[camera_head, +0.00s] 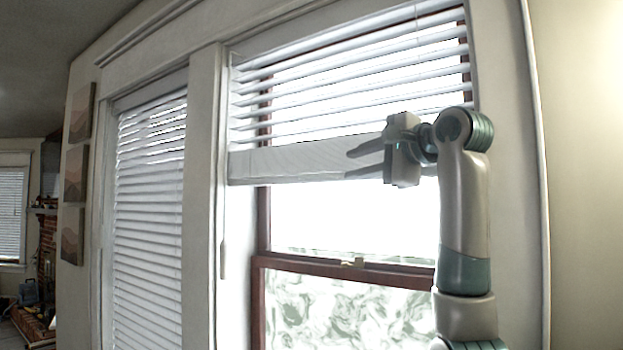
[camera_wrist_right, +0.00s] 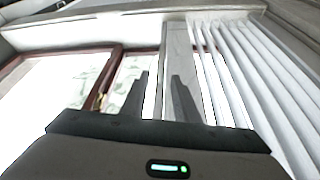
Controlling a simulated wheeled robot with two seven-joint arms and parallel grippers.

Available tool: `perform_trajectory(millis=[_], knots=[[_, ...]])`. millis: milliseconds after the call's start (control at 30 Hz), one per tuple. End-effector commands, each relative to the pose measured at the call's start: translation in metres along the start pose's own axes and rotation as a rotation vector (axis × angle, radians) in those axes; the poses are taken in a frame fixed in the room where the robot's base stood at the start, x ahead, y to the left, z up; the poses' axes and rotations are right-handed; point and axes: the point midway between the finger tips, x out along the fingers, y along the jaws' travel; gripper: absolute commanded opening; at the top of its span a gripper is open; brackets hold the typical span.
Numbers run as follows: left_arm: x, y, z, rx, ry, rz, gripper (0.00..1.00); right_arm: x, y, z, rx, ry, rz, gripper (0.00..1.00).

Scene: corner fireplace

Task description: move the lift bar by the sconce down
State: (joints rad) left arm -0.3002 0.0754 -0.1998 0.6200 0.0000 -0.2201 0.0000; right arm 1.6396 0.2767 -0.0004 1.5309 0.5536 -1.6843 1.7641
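The lift bar (camera_head: 290,162) is the wide white bottom rail of the raised blind on the right window. It hangs about level, below the open slats. In the right wrist view the bar (camera_wrist_right: 176,45) runs down the middle of the picture, toward and behind the fingers. My right gripper (camera_head: 347,163) is open at the bar's height, near its right part, fingers pointing left. In the right wrist view its two fingers (camera_wrist_right: 160,75) are apart, with the bar's lower edge seen between them. I cannot tell whether they touch the bar. My left gripper is out of view. No sconce shows, only a bright glow on the right wall.
A second blind (camera_head: 150,220) covers the left window, beyond a white post (camera_head: 203,180). A pull cord with a handle (camera_head: 223,260) hangs beside the post. Below the bar is bare glass, then the brown sash rail (camera_head: 330,267) with a small latch (camera_head: 352,263).

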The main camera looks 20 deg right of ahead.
Motion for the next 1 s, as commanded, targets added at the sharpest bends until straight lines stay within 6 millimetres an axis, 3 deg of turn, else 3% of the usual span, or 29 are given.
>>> perform_trajectory(millis=[367, 1000], knots=[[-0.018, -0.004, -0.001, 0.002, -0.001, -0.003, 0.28, 0.028, -0.002, 0.001, -0.002, 0.000, 0.004, 0.28], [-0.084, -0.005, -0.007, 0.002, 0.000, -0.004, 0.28, 0.139, -0.003, 0.001, 0.000, 0.000, 0.007, 0.28]])
